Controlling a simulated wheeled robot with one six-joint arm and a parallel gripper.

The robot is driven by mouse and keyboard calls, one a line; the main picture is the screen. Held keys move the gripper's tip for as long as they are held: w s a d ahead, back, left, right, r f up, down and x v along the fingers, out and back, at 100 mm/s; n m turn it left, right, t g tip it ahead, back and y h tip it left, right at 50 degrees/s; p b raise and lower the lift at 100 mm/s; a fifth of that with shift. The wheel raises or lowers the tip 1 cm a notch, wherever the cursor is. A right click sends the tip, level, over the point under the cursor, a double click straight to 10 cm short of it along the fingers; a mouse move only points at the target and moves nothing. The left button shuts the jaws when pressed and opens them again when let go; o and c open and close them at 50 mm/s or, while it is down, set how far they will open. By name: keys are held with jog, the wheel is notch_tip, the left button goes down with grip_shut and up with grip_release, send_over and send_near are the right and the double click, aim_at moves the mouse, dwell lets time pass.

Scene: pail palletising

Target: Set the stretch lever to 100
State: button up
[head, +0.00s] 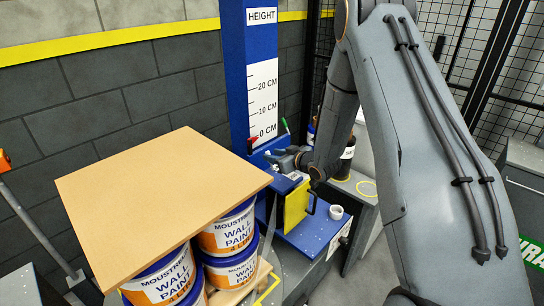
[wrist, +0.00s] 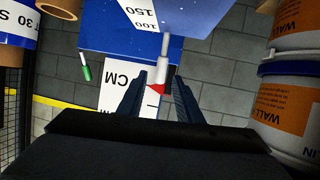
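The stretch lever (wrist: 164,62) is a pale grey rod on the blue machine housing (wrist: 195,15) in the wrist view. The labels 100 (wrist: 147,27) and 150 (wrist: 140,11) are printed on the housing beside its base. I cannot tell exactly which mark it stands at. My gripper (wrist: 158,84) is open, and the rod's end shows between its two dark fingers. I cannot tell whether either finger touches it. In the head view my gripper (head: 286,162) is at the blue housing under the height scale; the lever cannot be made out there.
Paint pails (head: 228,232) stand at the left with a tan board (head: 160,190) on top. The blue column bears a white height scale (head: 263,100) with a red pointer (head: 252,142) near 0 cm. A yellow plate (head: 296,207) and a white roll (head: 336,212) are close to my arm.

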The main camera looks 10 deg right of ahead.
jog(key=shift+s+d, duration=0.1)
jog(key=c, duration=0.6)
jog(key=shift+s+d+r+n, duration=0.15)
jog(key=shift+s+d+n, duration=0.1)
jog(key=shift+n, duration=0.25)
grip_shut()
jog(key=s+d+r+n+p, duration=0.1)
jog(key=s+d+r+n, duration=0.15)
jog(key=s+n, duration=0.5)
jog(key=s+d+r+n+p, duration=0.2)
jog(key=s+d+n, duration=0.15)
jog(key=n, duration=0.65)
jog(key=shift+m, duration=0.25)
jog(key=p+x, duration=0.1)
jog(key=x, duration=0.3)
jog(key=p+x, duration=0.1)
jog(key=x, duration=0.4)
jog(key=p+x, duration=0.2)
jog(key=x, duration=0.3)
jog(key=shift+s+a+f, duration=0.3)
jog(key=shift+s+a, duration=0.05)
